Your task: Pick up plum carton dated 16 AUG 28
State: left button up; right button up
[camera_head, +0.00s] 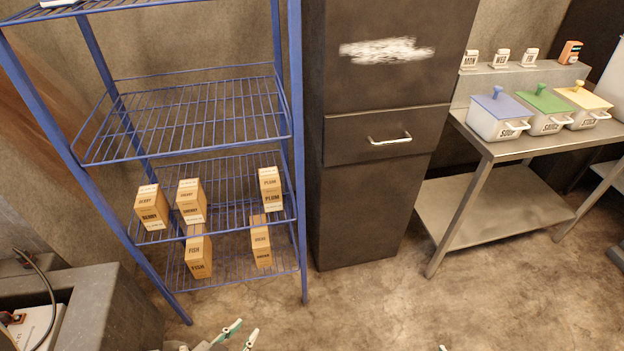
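The plum carton (271,190) is a tan box with dark "PLUM" lettering. It stands upright at the right of a lower wire shelf of the blue rack (298,150). Its date is too small to read. My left gripper (240,334) shows at the bottom edge, below and well apart from the carton. Its two fingertips are spread with nothing between them. Only a small tip, likely of my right gripper (443,348), shows at the bottom edge; the rest is out of frame.
Other tan cartons stand near it: two on the same shelf (151,208) (191,202), and a fish carton (198,252) and another carton (260,242) lower down. A dark cabinet (375,210) adjoins the rack. A steel table (540,145) with lidded tubs is right. Floor ahead is clear.

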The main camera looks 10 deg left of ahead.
aim_at(271, 189)
jog(key=u, duration=0.6)
jog(key=i+l+z, duration=0.1)
jog(key=l, duration=0.65)
jog(key=i+l+z, duration=0.15)
jog(key=l, duration=0.2)
jog(key=i+l+z, duration=0.1)
jog(key=l, duration=0.25)
